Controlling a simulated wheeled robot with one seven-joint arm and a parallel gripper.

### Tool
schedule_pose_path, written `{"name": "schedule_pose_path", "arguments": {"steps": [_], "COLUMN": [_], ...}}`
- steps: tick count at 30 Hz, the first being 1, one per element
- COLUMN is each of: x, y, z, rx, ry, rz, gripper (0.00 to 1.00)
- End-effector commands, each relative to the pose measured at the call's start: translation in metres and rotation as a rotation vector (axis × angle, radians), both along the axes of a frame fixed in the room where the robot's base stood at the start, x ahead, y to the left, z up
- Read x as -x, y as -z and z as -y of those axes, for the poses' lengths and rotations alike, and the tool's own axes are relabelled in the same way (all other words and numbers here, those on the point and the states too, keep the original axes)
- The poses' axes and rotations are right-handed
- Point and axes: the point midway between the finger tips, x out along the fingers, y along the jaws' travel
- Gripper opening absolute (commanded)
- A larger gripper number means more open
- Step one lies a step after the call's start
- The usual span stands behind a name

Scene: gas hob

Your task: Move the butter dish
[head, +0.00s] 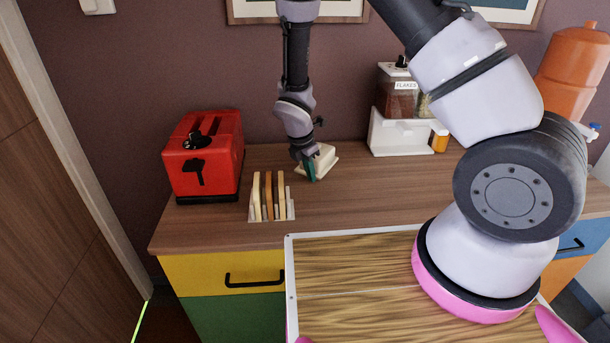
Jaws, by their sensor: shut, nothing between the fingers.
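The butter dish (325,160) is a cream, wedge-like dish on the wooden counter, between the toast rack and the white dispenser. My gripper (311,179) is at its left front side, pointing down, with teal fingertips low near the counter. The fingers are shut with nothing between them. They overlap the dish's left edge in this view, and I cannot tell whether they touch it. Part of the dish's left side is hidden behind my gripper.
A red toaster (203,155) stands at the left. A rack with toast slices (270,197) stands just left of my gripper. A white flakes dispenser (398,132) and an orange water jug (571,72) stand at the back right. The counter (370,205) is clear in front of the dish.

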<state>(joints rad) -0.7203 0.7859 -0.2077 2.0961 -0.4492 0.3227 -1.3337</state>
Motion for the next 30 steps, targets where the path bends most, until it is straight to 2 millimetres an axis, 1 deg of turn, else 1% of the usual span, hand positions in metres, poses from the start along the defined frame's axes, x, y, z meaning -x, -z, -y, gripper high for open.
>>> {"name": "schedule_pose_path", "arguments": {"steps": [8,10,16,21,30], "x": [0.0,-0.002,-0.02,-0.029,-0.029], "y": [0.0,0.0,0.0,0.0,0.0], "z": [0.0,0.003,0.028,0.041,0.041], "rx": [-0.001,-0.001,-0.001,-0.001,-0.001], "ry": [0.0,0.001,0.004,0.0,-0.001], "rz": [0.001,0.0,0.0,0.0,-0.001], "gripper": [0.0,0.0,0.0,0.0,0.0]}}
